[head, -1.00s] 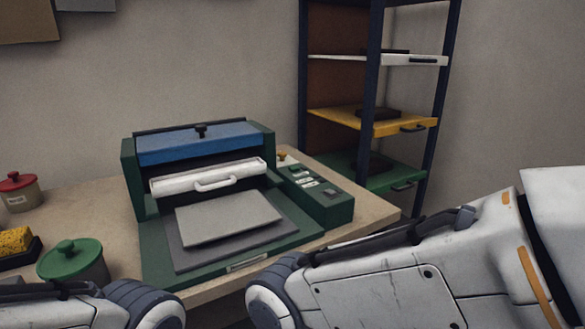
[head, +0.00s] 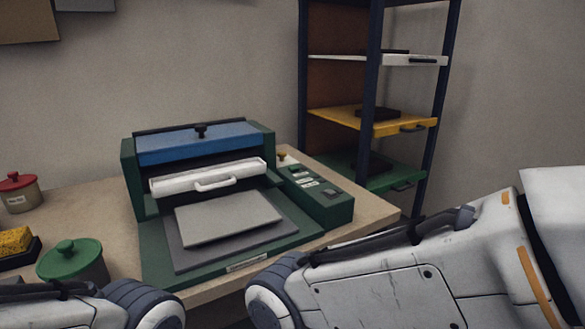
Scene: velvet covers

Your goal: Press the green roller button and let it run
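A dark green press machine (head: 155,250) stands on the table, with a blue top cover (head: 205,145) and a white front bar with a handle (head: 208,178). A grey plate (head: 228,217) lies on its bed. I cannot make out which control is the green roller button. My two arms reach in along the lower edge, but both grippers are outside the picture.
A green-lidded pot (head: 72,262), a yellow sponge (head: 15,240) on a dark tray and a red-lidded jar (head: 18,192) stand at the left. A rack with white (head: 375,60), yellow (head: 400,125) and green (head: 385,182) shelves stands behind right. A bare table strip (head: 365,211) lies right of the control box.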

